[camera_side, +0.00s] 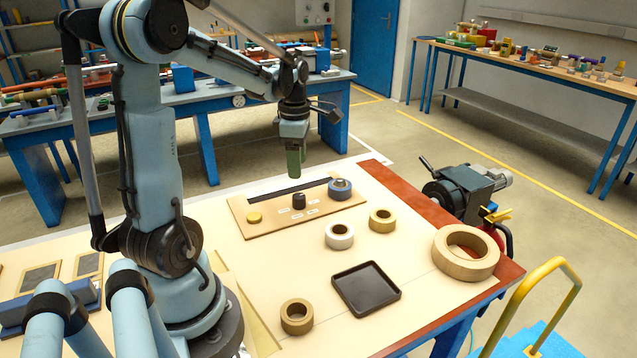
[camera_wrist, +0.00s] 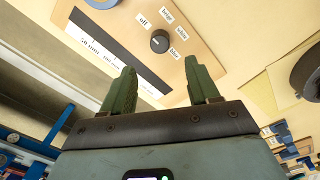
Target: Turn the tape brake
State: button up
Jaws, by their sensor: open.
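A small black knob (camera_side: 299,201) stands on a wooden panel (camera_side: 270,232) on the bench. In the wrist view the knob (camera_wrist: 160,41) is round, with a pale mark on its top. Small white labels sit around it; one reads "off", and others look like tape colours. No part is plainly marked as a brake, so I take this knob as the task's part. My gripper (camera_side: 294,165) hangs above the panel's back edge, fingers down. In the wrist view its green fingers (camera_wrist: 160,70) are apart and empty, with the knob visible beyond the gap, not touched.
A yellow button (camera_side: 254,217) and a blue roll (camera_side: 340,189) sit on the panel, beside a black scale strip. White (camera_side: 339,236) and beige (camera_side: 382,220) rolls, a large ring (camera_side: 466,252) and a black tray (camera_side: 366,289) are on the bench. A motor unit (camera_side: 467,188) stands at the right edge.

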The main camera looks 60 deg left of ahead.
aim_at(299, 196)
notch_tip(299, 196, down, 9)
jog(key=shift+w+r, duration=0.1)
dwell(0.4)
jog(key=c, duration=1)
jog(key=shift+c, duration=0.2)
